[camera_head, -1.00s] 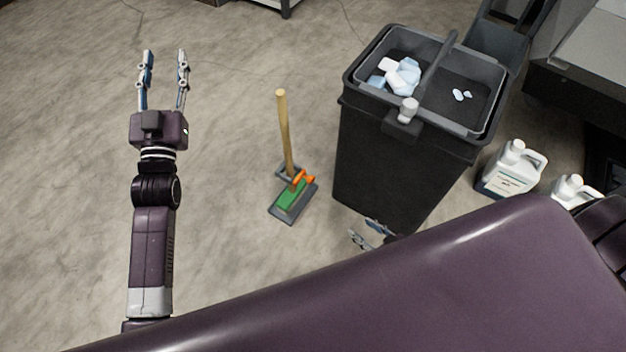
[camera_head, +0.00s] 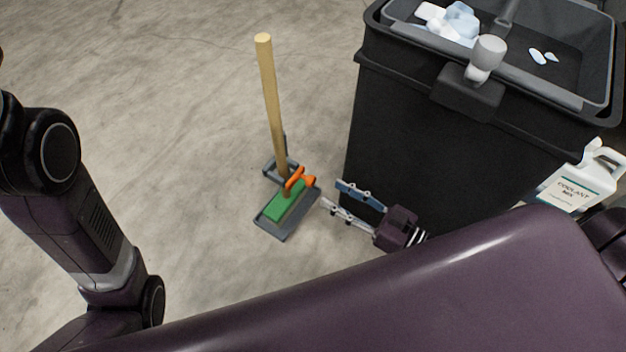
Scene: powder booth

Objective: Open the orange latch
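The orange latch (camera_head: 298,180) sits at the foot of an upright wooden handle (camera_head: 270,105), above a green pad on a grey base plate (camera_head: 274,229). My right gripper (camera_head: 332,194) is just to the right of the latch, its two fingers pointing left toward it. The fingers are apart with nothing between them, and a small gap to the latch shows. My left arm comes in at the left edge, but its gripper is out of view.
A large black bin (camera_head: 420,130) stands right behind my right gripper, with a grey tray (camera_head: 570,92) on top holding pale crumpled pieces. A white jug (camera_head: 572,185) stands right of the bin. The concrete floor left of the handle is clear.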

